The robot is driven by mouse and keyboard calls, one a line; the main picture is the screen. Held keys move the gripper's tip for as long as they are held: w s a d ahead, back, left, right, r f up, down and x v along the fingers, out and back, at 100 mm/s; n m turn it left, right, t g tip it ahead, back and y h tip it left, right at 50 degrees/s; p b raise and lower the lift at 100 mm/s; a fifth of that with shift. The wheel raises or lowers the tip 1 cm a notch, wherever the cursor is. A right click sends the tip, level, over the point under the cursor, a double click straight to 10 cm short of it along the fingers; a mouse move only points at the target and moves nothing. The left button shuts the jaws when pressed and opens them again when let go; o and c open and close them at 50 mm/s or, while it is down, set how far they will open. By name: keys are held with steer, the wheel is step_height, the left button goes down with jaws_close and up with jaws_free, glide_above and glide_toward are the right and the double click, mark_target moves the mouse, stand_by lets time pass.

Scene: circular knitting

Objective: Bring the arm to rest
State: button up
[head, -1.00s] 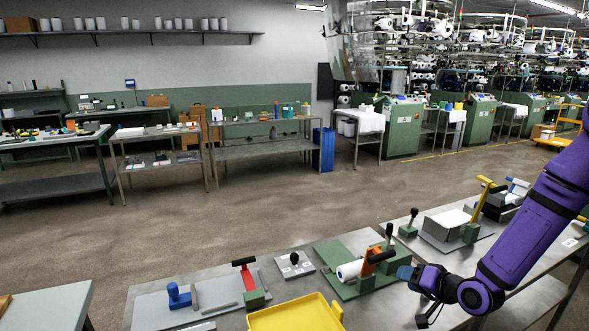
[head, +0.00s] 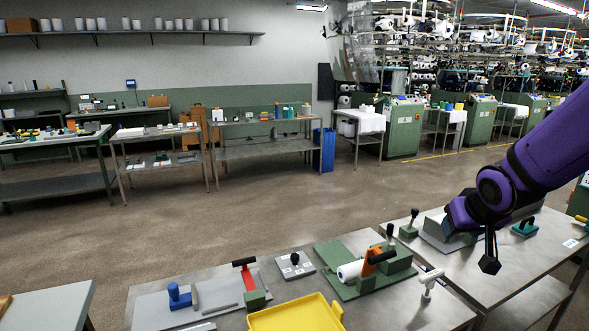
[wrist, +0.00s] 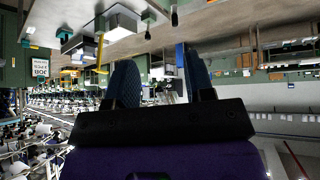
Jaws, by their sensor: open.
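My gripper (wrist: 161,82) shows in the wrist view with its two blue fingers apart and nothing between them. In the head view my purple arm comes in from the right edge, and the gripper (head: 454,226) hangs in front of the right-hand bench (head: 478,264), partly hidden by my wrist. It is pointing left and away, and it hides part of the fixture behind it. I cannot tell its exact height above the bench.
On the near bench (head: 374,311) are a yellow tray (head: 296,317), a green fixture (head: 333,254) with a white roll (head: 350,271), and a white T-handled piece (head: 428,281). A teal-handled tool (head: 525,228) lies on the right-hand bench. The floor beyond is open.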

steer(key=s+a+r, duration=0.1)
steer(key=s+r, duration=0.3)
steer(key=s, duration=0.3)
steer(key=s+a+r+g, duration=0.1)
steer(key=s+r, duration=0.3)
steer(key=s, duration=0.3)
steer(key=s+a+r+g+y, duration=0.1)
steer(key=s+r, duration=0.3)
steer(key=s, duration=0.4)
steer(key=shift+a+r, duration=0.2)
steer(key=shift+a, duration=0.4)
